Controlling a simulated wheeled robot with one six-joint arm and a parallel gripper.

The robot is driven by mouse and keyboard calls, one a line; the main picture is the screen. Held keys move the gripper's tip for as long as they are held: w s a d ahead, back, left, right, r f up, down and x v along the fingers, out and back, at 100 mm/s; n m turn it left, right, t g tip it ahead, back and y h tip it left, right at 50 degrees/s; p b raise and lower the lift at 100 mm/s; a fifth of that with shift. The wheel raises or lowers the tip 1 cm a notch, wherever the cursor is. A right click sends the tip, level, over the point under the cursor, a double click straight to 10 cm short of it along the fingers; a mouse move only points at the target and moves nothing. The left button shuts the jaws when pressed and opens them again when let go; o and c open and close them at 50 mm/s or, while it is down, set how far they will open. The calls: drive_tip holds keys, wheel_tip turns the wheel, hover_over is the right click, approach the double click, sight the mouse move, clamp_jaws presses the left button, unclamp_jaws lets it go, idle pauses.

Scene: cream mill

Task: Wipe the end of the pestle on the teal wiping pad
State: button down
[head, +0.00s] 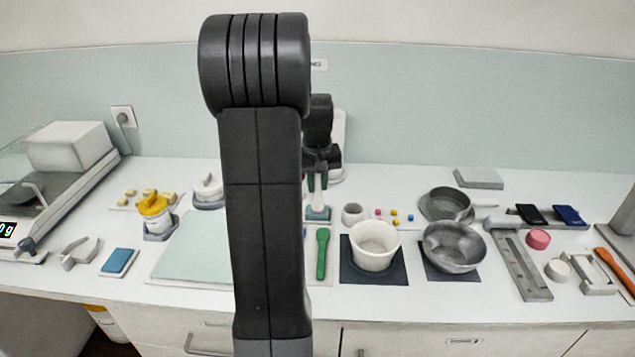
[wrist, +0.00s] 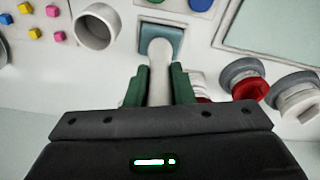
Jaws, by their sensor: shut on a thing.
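My gripper (head: 318,183) points down at the back of the counter, with its green fingers shut on the white pestle. In the wrist view the pestle (wrist: 159,78) sits between the fingertips (wrist: 157,88), its rounded end pointing away from my gripper. The teal wiping pad (wrist: 174,36) lies in a pale holder under that end; it also shows in the head view (head: 318,214). The pestle end overlaps the pad in both views; I cannot tell whether it touches. My arm hides part of the counter left of the pad.
A small whitish cup (head: 354,214) and several coloured cubes (head: 394,215) stand right of the pad. A white mortar (head: 375,247) and a metal bowl (head: 454,247) stand nearer the front. A green-handled tool (head: 322,253) lies in front of the pad. A large pale mat (head: 195,255) lies left.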

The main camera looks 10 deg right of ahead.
drive_tip(key=shift+d, duration=0.1)
idle(0.3)
drive_tip(key=shift+w+a+p, duration=0.15)
drive_tip(key=shift+a+p, duration=0.15)
drive_tip(key=shift+a, duration=0.35)
drive_tip(key=shift+d, duration=0.15)
idle(1.3)
